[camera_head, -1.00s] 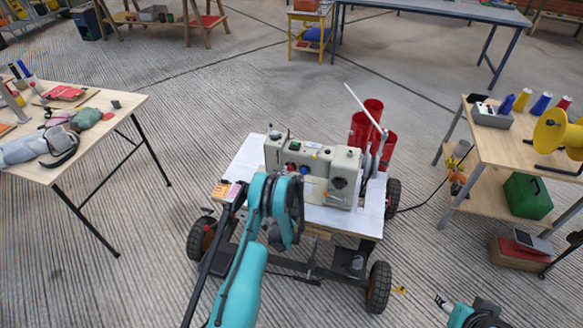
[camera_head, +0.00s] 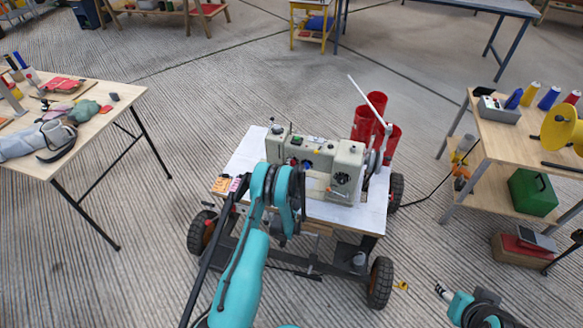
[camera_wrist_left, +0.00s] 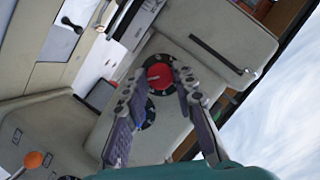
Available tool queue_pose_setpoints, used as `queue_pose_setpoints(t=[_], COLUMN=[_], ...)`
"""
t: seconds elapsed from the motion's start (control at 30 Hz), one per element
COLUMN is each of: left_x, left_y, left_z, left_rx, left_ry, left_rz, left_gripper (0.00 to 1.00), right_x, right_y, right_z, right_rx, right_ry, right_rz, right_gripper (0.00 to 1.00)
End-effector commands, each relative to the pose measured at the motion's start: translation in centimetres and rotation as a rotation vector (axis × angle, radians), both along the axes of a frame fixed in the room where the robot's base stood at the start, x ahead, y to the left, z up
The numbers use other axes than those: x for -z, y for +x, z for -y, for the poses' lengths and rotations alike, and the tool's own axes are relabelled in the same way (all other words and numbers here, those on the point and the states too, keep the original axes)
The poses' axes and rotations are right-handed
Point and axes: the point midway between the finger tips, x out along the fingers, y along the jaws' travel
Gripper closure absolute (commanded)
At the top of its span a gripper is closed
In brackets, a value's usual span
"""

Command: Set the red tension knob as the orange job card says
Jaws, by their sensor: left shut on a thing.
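The cream sewing machine (camera_head: 343,165) stands on a white-topped cart (camera_head: 246,152). In the left wrist view the round red tension knob (camera_wrist_left: 159,76) sits on a black dial with pale marks. My left gripper (camera_wrist_left: 160,80) has a finger on each side of the knob and is shut on it; in the head view my teal arm hides its fingertips. The orange job card (camera_head: 221,184) lies at the cart's left edge, its writing too small to read. My right gripper (camera_head: 443,293) is low at the right, away from the cart, its jaws too small to judge.
A blue knob (camera_wrist_left: 149,112) is close below the red one, beside a finger. Red cylinders (camera_head: 376,118) stand behind the machine. A table (camera_head: 120,92) is on the left and a shelved bench (camera_head: 484,143) on the right.

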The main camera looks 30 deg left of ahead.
Motion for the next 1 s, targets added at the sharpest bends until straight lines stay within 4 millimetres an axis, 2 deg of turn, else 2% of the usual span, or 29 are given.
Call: queue_pose_setpoints(t=[0.37, 1.0], left_x=[-0.18, -0.27], left_y=[-0.02, -0.11], left_z=[-0.26, -0.73], left_rx=[-0.001, -0.001], left_ry=[-0.216, -0.804], left_rz=[0.053, 0.196], left_gripper=[1.0, 1.0], right_x=[0.0, 0.0], right_y=[0.0, 0.0], right_z=[0.0, 0.0], right_rx=[0.0, 0.0], right_ry=[0.0, 0.0], right_rz=[0.0, 0.0], right_gripper=[0.53, 0.53])
